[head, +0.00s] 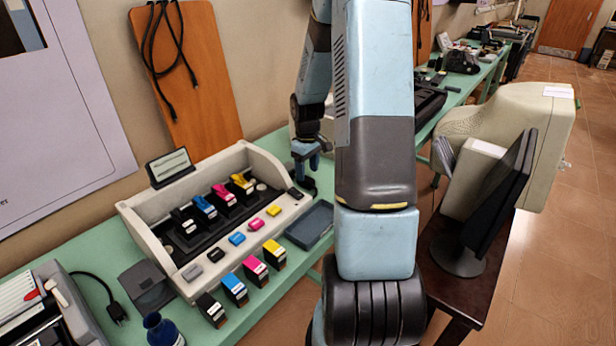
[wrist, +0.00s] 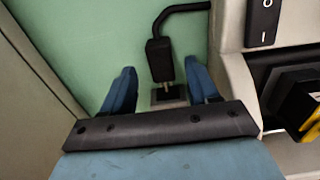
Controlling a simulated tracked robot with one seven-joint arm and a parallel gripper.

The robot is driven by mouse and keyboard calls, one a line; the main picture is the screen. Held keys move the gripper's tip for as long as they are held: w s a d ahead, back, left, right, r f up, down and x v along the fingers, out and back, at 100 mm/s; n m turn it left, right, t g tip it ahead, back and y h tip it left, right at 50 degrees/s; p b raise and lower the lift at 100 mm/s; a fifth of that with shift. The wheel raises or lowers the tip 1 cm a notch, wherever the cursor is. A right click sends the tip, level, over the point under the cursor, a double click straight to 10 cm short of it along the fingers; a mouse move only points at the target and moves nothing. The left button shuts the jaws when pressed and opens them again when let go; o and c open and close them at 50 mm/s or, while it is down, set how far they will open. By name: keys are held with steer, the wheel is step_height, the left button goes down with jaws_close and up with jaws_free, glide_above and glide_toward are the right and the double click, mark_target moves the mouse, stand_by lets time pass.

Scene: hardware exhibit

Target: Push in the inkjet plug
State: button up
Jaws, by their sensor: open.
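In the wrist view, the black inkjet plug (wrist: 159,60) lies on the green table top. Its cable (wrist: 180,9) bends off to the upper right. Metal prongs show between the plug and a small grey socket piece (wrist: 168,95), so the plug is not fully seated. My gripper (wrist: 159,72) is open, its two blue fingers on either side of the plug and socket, with gaps on both sides. In the head view, my gripper (head: 304,160) points down at the right end of the cream inkjet unit (head: 150,225); the plug is hard to make out there.
The unit's side wall and a black rocker switch (wrist: 263,20) are close right of the fingers. A wall (wrist: 30,90) runs along the left. In the head view, ink cartridges (head: 235,288) stand in front of the unit, beside a dark tray (head: 310,226).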

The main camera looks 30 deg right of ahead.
mark_target(307, 179)
steer(key=shift+f, duration=1.6)
steer(key=shift+c, duration=0.2)
jaws_close()
